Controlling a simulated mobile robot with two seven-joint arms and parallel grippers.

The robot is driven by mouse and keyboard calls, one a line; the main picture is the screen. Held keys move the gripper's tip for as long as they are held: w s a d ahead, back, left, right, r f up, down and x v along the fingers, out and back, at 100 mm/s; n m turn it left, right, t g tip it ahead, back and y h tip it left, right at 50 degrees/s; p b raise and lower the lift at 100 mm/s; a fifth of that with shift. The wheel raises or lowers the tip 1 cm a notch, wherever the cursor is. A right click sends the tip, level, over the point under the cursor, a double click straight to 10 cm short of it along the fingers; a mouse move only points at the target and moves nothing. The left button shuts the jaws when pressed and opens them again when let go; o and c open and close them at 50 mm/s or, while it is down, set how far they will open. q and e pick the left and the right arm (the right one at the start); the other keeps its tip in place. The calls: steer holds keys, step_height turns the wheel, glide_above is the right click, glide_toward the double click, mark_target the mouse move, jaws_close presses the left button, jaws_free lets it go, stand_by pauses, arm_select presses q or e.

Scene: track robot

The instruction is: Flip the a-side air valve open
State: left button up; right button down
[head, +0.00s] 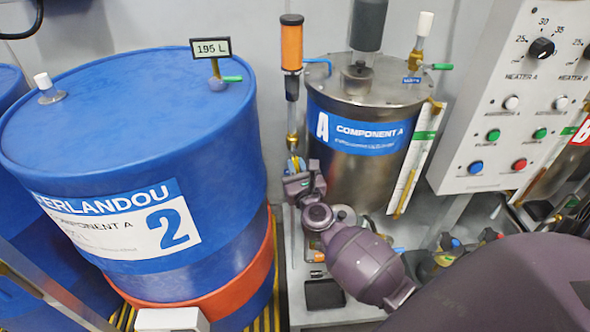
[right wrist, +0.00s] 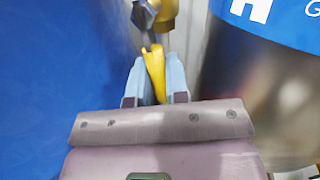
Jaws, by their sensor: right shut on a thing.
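The a-side air valve has a yellow lever (right wrist: 154,68), seen in the right wrist view with a yellow-brass valve body (right wrist: 165,12) above it. In the head view the brass fitting (head: 292,141) sits on the line below an orange cylinder, left of the component A tank (head: 355,179). My right gripper (head: 295,168) is at this line, just below the fitting. In the wrist view its two light-blue fingers (right wrist: 156,80) are shut on the yellow lever, which points down between them. My left gripper is not in view.
A large blue drum (head: 120,120) stands close to the left of my right gripper. The steel tank stands close to its right. The orange cylinder (head: 291,45) rises above. A control panel (head: 520,110) with knobs and buttons is at the right.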

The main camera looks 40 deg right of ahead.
steer(key=shift+w+a+f+m+b, duration=0.2)
steer(key=shift+a+m+b, duration=0.1)
steer(key=shift+m+b, duration=0.25)
steer(key=shift+r+m, duration=0.1)
steer(key=shift+m, duration=0.15)
steer(key=shift+r, duration=0.1)
steer(key=c, duration=1.1)
jaws_free()
steer(key=b+v, duration=0.1)
steer(key=v, duration=0.9)
steer(key=shift+s+a, duration=0.3)
